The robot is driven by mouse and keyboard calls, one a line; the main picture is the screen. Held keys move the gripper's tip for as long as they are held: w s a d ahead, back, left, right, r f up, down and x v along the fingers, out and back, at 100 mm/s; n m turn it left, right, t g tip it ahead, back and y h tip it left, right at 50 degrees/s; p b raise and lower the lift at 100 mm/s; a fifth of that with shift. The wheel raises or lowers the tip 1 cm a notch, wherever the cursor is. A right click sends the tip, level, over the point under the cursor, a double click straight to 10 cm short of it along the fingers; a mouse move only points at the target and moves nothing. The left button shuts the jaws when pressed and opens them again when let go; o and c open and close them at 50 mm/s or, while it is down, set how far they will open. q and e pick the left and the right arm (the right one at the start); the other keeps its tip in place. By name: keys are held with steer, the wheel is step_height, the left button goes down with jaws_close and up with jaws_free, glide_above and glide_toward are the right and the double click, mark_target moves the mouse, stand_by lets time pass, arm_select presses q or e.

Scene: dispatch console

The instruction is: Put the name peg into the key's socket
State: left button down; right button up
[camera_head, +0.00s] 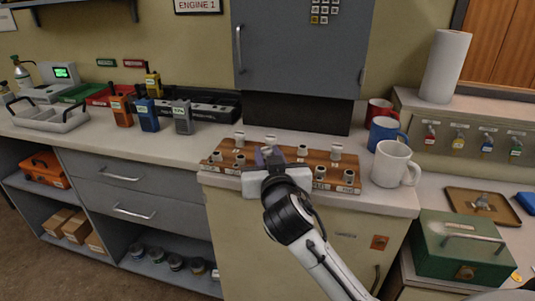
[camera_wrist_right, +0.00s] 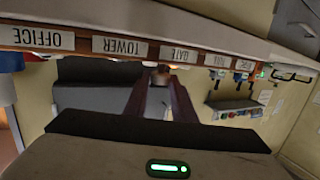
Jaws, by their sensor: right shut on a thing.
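A long wooden board (camera_head: 213,169) lies on the counter. Its back row has several pale pegs or posts with white tops, such as this one (camera_head: 336,153); its front row has short grey cylinders (camera_head: 320,172). Labels on the board's front edge show in the right wrist view, including OFFICE, TOWER and GATE (camera_wrist_right: 180,53). My right gripper (camera_head: 268,156) is over the middle of the board and hides part of it. In the wrist view its fingers (camera_wrist_right: 161,98) are shut on a small peg (camera_wrist_right: 160,77), close to the GATE label. The peg's lower end is not clear. My left gripper is out of view.
A white mug (camera_head: 391,165), a blue mug (camera_head: 382,133) and a red mug (camera_head: 378,111) stand just right of the board. Radios (camera_head: 148,116) stand on the left counter. Coloured keys (camera_head: 487,140) hang at the right. A green box (camera_head: 455,250) sits lower right.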

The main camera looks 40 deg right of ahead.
steer(key=shift+f+b, duration=0.3)
steer(key=shift+f, duration=0.25)
stand_by(0.9)
steer(key=shift+f, duration=0.1)
steer(key=o, duration=1.1)
step_height(320, 180, up, 6)
steer(key=p, duration=0.5)
steer(key=shift+p, duration=0.4)
